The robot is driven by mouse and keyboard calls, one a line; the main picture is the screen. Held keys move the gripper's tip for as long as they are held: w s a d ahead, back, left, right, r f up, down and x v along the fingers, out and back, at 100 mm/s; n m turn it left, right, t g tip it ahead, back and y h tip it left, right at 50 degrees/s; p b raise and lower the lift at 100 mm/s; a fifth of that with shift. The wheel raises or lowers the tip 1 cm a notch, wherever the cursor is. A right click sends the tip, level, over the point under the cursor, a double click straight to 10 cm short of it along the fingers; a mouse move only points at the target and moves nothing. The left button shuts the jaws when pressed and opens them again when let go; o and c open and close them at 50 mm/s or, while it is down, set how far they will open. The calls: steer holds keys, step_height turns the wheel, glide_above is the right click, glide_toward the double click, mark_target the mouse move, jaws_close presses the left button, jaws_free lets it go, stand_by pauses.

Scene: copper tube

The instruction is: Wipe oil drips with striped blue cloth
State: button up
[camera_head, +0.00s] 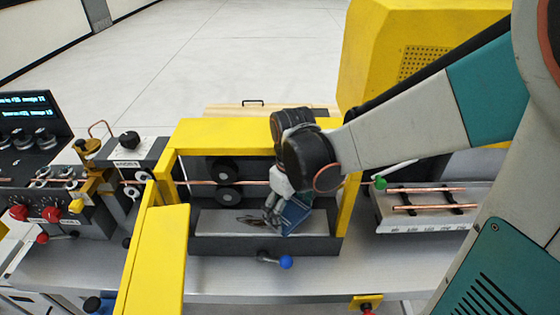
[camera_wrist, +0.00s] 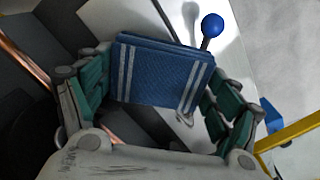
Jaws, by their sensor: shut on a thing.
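The striped blue cloth (camera_wrist: 160,75) is a folded blue pad with pale stripes near two of its edges. It sits between the fingers of my gripper (camera_wrist: 163,88), which is shut on it. In the head view the cloth (camera_head: 293,214) hangs below my gripper (camera_head: 279,205), inside the yellow-framed machine bay, at the right part of its dark front tray. A dark irregular patch (camera_head: 252,221), perhaps oil, shows on the pale surface left of the cloth. I cannot tell whether the cloth touches that surface.
A yellow frame (camera_head: 236,131) surrounds the bay, with a yellow panel (camera_head: 157,262) at front left. A copper tube (camera_head: 200,183) runs past black rollers (camera_head: 228,171) behind my gripper. A blue-knobbed lever (camera_head: 285,262) sticks out in front. A tube rack (camera_head: 425,220) stands right.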

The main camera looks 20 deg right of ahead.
steer(key=shift+w+a+r, duration=0.2)
steer(key=shift+w+a, duration=0.25)
steer(key=shift+a, duration=0.35)
steer(key=shift+w+a+r, duration=0.15)
steer(key=shift+w+a, duration=0.3)
steer(key=shift+a, duration=0.35)
steer(key=shift+w+a+r+b, duration=0.15)
steer(key=shift+w+a, duration=0.45)
steer(key=shift+a, duration=1.1)
steer(key=shift+w+a+b, duration=0.3)
steer(key=shift+w+a, duration=0.35)
steer(key=shift+a, duration=1.1)
steer(key=shift+w+a+r+b, duration=0.15)
steer(key=shift+w+a, duration=0.45)
steer(key=shift+a, duration=1.1)
